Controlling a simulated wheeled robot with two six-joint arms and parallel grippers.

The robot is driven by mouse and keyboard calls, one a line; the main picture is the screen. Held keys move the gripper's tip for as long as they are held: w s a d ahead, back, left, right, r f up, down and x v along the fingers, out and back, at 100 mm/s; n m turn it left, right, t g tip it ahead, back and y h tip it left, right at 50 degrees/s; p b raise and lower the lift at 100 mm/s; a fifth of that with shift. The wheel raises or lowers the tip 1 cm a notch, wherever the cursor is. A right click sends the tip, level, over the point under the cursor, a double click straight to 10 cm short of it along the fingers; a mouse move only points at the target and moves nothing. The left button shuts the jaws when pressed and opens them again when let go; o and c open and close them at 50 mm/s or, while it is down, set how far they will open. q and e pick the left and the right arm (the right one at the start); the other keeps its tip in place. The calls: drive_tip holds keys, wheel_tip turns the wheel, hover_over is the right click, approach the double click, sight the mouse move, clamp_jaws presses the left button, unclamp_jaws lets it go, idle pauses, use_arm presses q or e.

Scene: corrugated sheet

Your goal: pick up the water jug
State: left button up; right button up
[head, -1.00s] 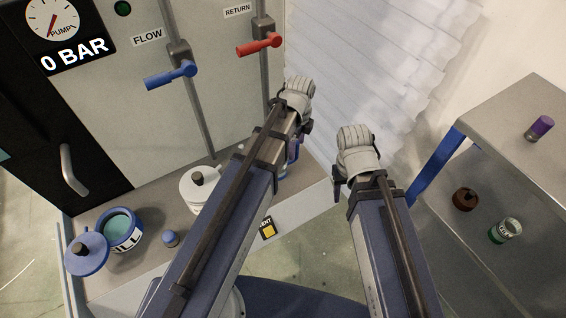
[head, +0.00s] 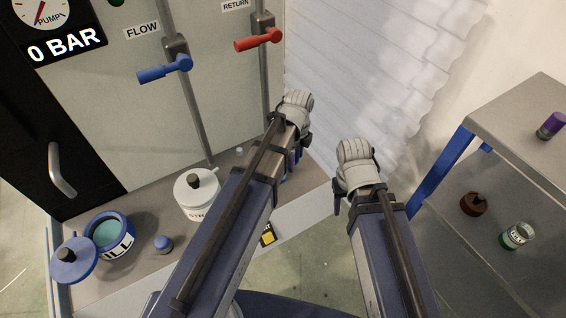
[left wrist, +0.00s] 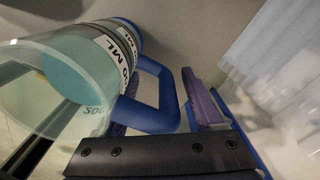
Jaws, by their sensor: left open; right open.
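In the left wrist view, the water jug (left wrist: 60,75) is a clear vessel with a blue end, a white ML label and a blue handle (left wrist: 160,105). It looks tilted in that picture. My left gripper (left wrist: 165,115) is open, its purple-padded fingers either side of part of the handle; I cannot tell whether they touch it. In the head view, my left gripper (head: 297,152) is over the counter's right end, and my left arm hides most of the jug. My right gripper (head: 357,187) is open and empty, in the air right of the counter.
The counter (head: 135,215) holds a white lidded pot (head: 199,205), a blue-and-white pot (head: 108,238), a blue lid (head: 74,263) and a small blue item (head: 163,244). A wall panel with blue (head: 165,69) and red levers (head: 259,39) stands behind. A shelf unit (head: 525,105) stands right.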

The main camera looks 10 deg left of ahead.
use_arm(q)
clamp_jaws()
idle(0.3)
idle(0.9)
